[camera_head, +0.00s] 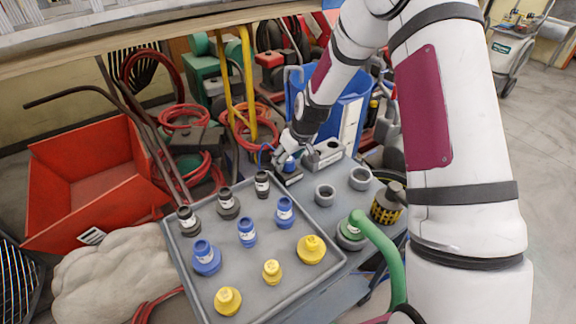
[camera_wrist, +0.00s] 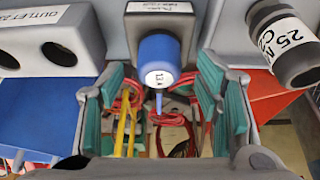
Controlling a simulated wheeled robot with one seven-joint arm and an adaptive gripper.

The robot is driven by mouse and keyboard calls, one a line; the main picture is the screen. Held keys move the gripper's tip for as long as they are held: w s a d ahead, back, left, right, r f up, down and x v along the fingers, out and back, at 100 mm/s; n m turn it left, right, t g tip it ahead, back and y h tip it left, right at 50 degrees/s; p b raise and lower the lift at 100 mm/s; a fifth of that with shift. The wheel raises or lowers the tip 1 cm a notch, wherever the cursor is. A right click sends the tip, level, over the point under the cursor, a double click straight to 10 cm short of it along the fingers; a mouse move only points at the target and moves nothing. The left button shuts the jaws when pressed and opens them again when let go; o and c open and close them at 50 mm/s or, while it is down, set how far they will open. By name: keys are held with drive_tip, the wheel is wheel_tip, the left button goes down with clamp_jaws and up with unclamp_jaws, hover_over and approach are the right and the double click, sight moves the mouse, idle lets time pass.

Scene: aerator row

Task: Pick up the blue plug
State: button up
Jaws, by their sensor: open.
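A blue plug (camera_wrist: 158,58) with a white label on its end sits in a dark grey block (camera_wrist: 195,20) in the wrist view. A thin blue stem hangs from it in the picture. My gripper (camera_wrist: 162,92) is open, with its teal-padded fingers on either side of the plug. Gaps show between the plug and both fingers, and nothing is held. In the head view the plug (camera_head: 290,163) is a small blue patch beside my gripper (camera_head: 284,166), partly hidden by it.
A grey tray (camera_head: 180,262) holds several blue, yellow and black fittings. A black fitting (camera_wrist: 284,42) stands close right of the plug in the wrist view. A two-hole grey block (camera_wrist: 60,30) is at left. Grey rings (camera_head: 325,195) stand on the bench to the right.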

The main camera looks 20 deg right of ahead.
drive_tip(key=shift+x, duration=1)
drive_tip(key=c, duration=1.3)
drive_tip(key=shift+r, duration=0.1)
